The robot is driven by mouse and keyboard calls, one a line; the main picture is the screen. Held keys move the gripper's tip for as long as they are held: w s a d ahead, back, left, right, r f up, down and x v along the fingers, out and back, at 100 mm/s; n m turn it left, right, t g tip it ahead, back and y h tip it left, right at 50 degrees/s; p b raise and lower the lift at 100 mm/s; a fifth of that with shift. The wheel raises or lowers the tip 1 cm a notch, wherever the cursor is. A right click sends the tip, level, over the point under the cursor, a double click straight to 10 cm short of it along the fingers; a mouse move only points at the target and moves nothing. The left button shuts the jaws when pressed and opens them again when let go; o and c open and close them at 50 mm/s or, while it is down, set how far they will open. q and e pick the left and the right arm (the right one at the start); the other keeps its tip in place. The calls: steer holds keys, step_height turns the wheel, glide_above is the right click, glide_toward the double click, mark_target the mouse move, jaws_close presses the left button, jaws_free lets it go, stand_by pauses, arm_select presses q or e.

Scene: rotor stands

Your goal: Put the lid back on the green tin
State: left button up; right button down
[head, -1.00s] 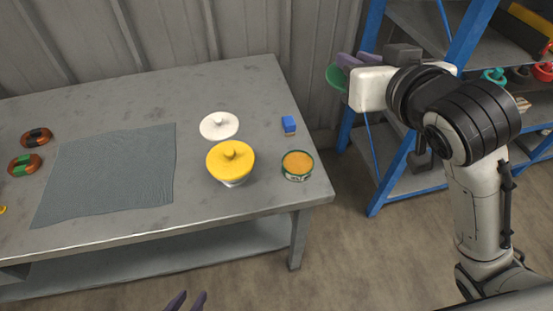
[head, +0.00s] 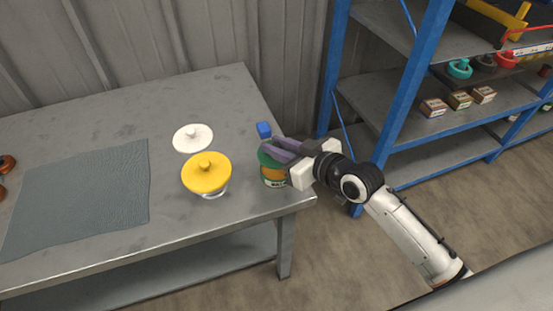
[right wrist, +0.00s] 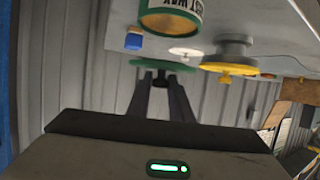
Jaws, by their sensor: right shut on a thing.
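My right gripper (head: 271,149) has purple fingers and is shut on the green lid (head: 266,158). It holds the lid close above the green tin (head: 273,181), which stands at the table's right end with a pale label. In the right wrist view, which looks upside down, the green lid (right wrist: 150,64) shows edge-on at the fingertips (right wrist: 163,82). A small gap separates it from the mouth of the tin (right wrist: 170,22), whose inside is orange-yellow. The fingers and lid hide most of the tin's top in the head view. My left gripper is out of view.
A grey cloth (head: 85,195) covers the table's left part. A blue-framed shelf (head: 420,100) stands right.

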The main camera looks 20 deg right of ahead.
steer(key=shift+f+b, duration=0.3)
steer(key=shift+f, duration=1.75)
steer(key=shift+f, duration=0.45)
steer(key=c, duration=1.6)
jaws_free()
